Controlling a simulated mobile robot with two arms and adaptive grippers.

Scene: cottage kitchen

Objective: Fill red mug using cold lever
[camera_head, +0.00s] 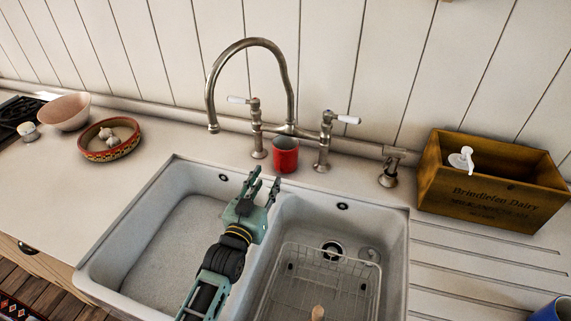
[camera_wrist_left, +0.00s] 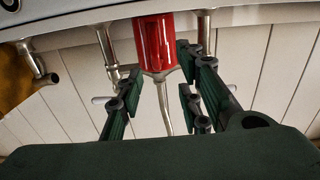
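The red mug (camera_head: 285,156) stands on the counter behind the sink, below the tap and between its two lever posts. The tap (camera_head: 262,44) is a tall curved metal spout, its mouth over the left basin. A white-handled lever (camera_head: 238,100) is on its left and another (camera_head: 347,119) on its right; I cannot tell which is cold. My left gripper (camera_head: 265,179) is open and empty over the sink divider, in front of the mug and apart from it. In the left wrist view the mug (camera_wrist_left: 157,43) shows beyond the open fingers (camera_wrist_left: 160,85). My right gripper is out of view.
The double sink (camera_head: 130,262) has a wire rack (camera_head: 318,290) in the right basin. A wooden crate (camera_head: 485,200) and a small metal fixture (camera_head: 389,176) stand at right. A patterned bowl (camera_head: 100,153) and a pink bowl (camera_head: 64,111) are at left. A blue item (camera_head: 550,311) shows lower right.

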